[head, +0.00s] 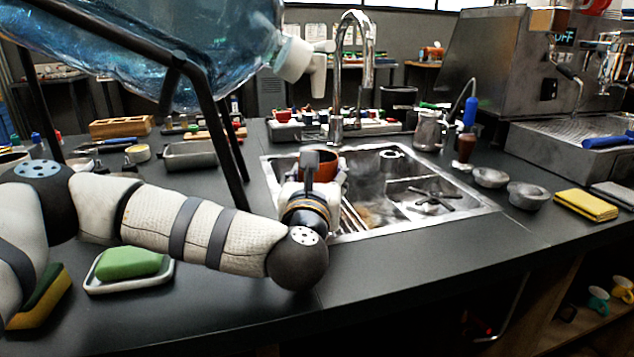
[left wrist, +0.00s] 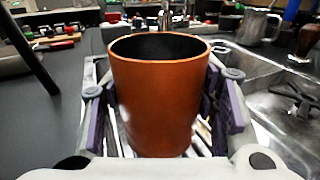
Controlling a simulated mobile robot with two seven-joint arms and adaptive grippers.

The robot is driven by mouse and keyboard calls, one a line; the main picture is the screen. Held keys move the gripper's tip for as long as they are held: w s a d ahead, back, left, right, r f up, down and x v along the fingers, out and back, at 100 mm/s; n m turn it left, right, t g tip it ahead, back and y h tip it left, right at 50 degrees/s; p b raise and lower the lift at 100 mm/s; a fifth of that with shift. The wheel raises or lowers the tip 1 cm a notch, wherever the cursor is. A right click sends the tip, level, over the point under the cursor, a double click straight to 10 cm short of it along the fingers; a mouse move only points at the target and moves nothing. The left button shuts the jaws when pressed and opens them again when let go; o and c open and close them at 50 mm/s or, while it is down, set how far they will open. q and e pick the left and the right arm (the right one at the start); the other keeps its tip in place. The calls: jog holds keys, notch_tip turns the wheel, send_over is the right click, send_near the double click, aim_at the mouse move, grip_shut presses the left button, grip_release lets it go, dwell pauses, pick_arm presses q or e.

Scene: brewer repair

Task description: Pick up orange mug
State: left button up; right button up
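The orange mug (head: 328,166) stands at the left part of the sink, partly hidden by my left gripper (head: 309,172) in the head view. In the left wrist view the mug (left wrist: 158,100) is upright, dark inside, and fills the middle. My left gripper's fingers (left wrist: 160,112) with purple pads lie on both sides of it, close to its walls. I cannot tell whether both pads press on it. Light slats show below the mug. My right gripper is not in view.
The sink (head: 395,200) has a tall faucet (head: 352,70) behind it. A large water bottle (head: 170,45) on a dark stand rises above my left arm. A green sponge (head: 128,263) lies in a dish at left. Small bowls (head: 489,177) and a yellow cloth (head: 586,205) are at right. The front counter is clear.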

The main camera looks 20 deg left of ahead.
pick_arm(q)
jog(key=c, duration=0.6)
jog(key=shift+r, duration=0.1)
